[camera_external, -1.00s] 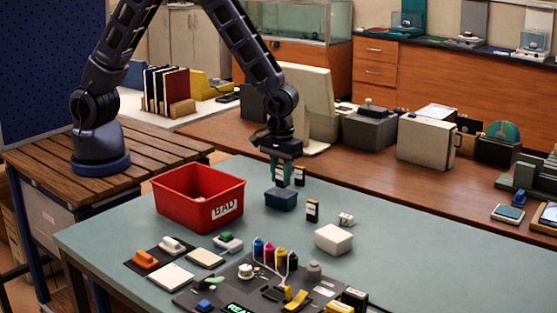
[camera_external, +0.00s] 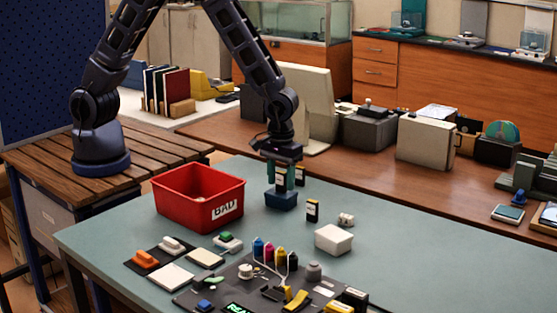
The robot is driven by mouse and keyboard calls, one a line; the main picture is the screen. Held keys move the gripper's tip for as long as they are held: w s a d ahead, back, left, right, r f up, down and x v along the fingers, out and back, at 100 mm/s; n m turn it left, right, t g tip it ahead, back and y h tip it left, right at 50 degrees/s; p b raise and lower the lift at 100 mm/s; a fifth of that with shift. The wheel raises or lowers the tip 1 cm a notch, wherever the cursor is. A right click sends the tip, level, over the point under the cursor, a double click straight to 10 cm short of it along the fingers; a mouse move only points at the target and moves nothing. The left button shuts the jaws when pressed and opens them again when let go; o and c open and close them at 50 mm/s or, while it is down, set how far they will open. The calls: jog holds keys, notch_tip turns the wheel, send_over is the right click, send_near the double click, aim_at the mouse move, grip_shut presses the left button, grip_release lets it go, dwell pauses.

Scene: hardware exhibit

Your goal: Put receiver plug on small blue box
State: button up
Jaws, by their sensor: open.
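The small blue box (camera_external: 281,199) stands on the grey-green table, right of the red bin. My gripper (camera_external: 280,182) is directly over it, pointing down, with its teal fingers open. A small dark piece with a pale label (camera_external: 280,179) shows between the fingers, at the top of the blue box; it looks like the receiver plug, but it is too small to be sure. The fingers partly hide it, and I cannot tell whether it touches them.
The red bin marked BAD (camera_external: 198,212) is close on the left. Small labelled black pieces (camera_external: 312,211) stand right of the blue box, one just behind it. A white box (camera_external: 333,239) and a cluttered dark board (camera_external: 262,285) lie nearer the front.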

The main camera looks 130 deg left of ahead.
aim_at(280, 172)
notch_tip(280, 172, up, 12)
jog(key=shift+f, duration=0.25)
jog(key=s+d+r+m+t, duration=0.1)
jog(key=s+d+r+m, duration=0.3)
jog(key=s+d+r, duration=0.4)
jog(key=s+d+r+m+t, duration=0.1)
jog(key=s+d+r+m, duration=0.45)
jog(key=r, duration=0.45)
jog(key=s+d+r+m+t, duration=0.1)
jog(key=s+d+m, duration=0.3)
jog(key=s, duration=0.5)
jog(key=s+d+r+m+t, duration=0.1)
jog(key=s+d+r+m, duration=0.2)
jog(key=s, duration=0.7)
jog(key=shift+s+d+m+t, duration=0.3)
jog(key=shift+d+m, duration=0.15)
jog(key=shift+m, duration=0.3)
